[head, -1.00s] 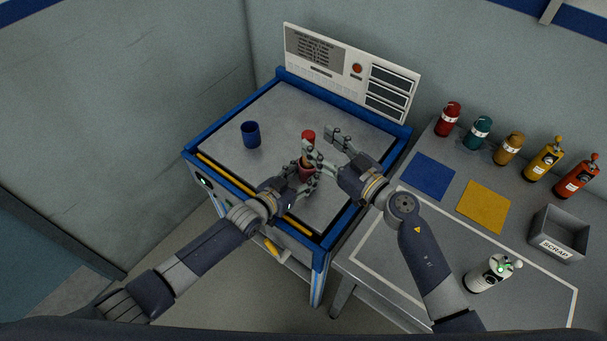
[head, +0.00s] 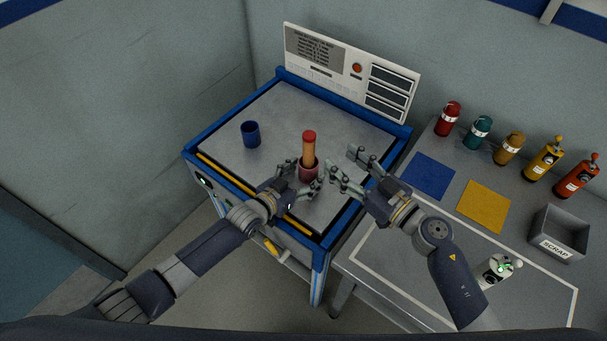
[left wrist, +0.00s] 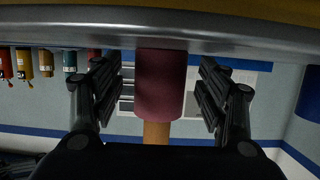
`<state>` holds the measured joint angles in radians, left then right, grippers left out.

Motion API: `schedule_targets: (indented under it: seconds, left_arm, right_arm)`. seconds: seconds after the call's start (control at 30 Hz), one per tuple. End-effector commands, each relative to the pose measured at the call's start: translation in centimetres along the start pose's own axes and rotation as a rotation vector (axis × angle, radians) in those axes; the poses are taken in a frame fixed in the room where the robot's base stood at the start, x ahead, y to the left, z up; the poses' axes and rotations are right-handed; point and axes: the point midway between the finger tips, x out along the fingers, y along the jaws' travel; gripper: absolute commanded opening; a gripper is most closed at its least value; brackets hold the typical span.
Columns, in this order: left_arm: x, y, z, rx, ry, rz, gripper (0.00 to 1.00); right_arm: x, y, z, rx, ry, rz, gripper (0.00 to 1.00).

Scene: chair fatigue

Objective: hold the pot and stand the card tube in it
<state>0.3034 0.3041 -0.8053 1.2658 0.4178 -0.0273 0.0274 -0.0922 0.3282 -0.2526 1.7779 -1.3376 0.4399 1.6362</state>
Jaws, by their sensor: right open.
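The dark red pot (head: 308,174) stands on the grey machine table. The tan card tube (head: 309,152) with a red top end stands upright in it. My left gripper (head: 302,184) is low at the near side of the pot. In the left wrist view, which is upside down, the pot (left wrist: 161,85) lies between the two open fingers, with a gap showing on each side; the tube (left wrist: 156,133) shows beyond it. My right gripper (head: 345,168) is open and empty, to the right of the pot and apart from the tube.
A blue cup (head: 251,134) stands on the table (head: 225,155) to the left. A control panel (head: 350,68) rises at the back. The right bench holds several bottles, a blue mat (head: 428,176), a yellow mat (head: 483,206) and a grey scrap bin (head: 560,233).

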Motion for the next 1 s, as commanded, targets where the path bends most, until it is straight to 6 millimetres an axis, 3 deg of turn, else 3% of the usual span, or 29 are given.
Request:
schedule_targets:
  seconds: [0.37,1.0]
  left_arm:
    - [-0.7,-0.1,-0.1,0.001,0.002,-0.001,0.68]
    - [-10.8,-0.1,0.1,0.0,0.0,-0.001,0.68]
  right_arm:
    - [0.0,0.0,0.0,0.0,0.0,0.0,0.5]
    - [0.0,0.0,0.0,0.0,0.0,0.0,0.5]
